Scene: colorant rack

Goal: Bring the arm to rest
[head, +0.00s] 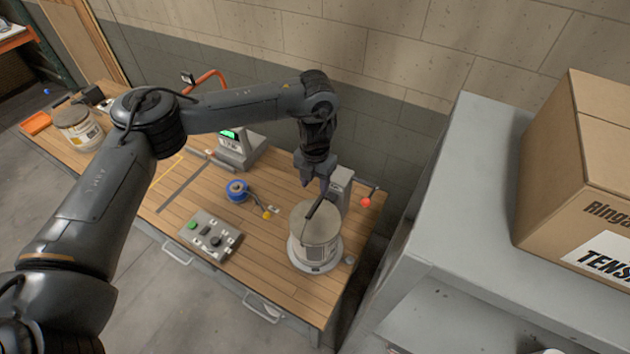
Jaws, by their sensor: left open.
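My left arm comes in from the left and reaches over the wooden workbench (280,264). My left gripper (317,190) points down, open, just above and behind a lidded can (313,228). A dark bar or handle lies slantwise over the can's lid, close below the fingers; I cannot tell whether they touch. The can stands upright on a round grey base near the bench's right end. My right gripper is not in view.
A grey control box (209,237) with buttons, a blue spool (237,191) and a device with a green screen (237,150) stand on the bench. Another can (78,128) is at the left. A grey cabinet (458,190) bears a large cardboard box (585,165) at the right.

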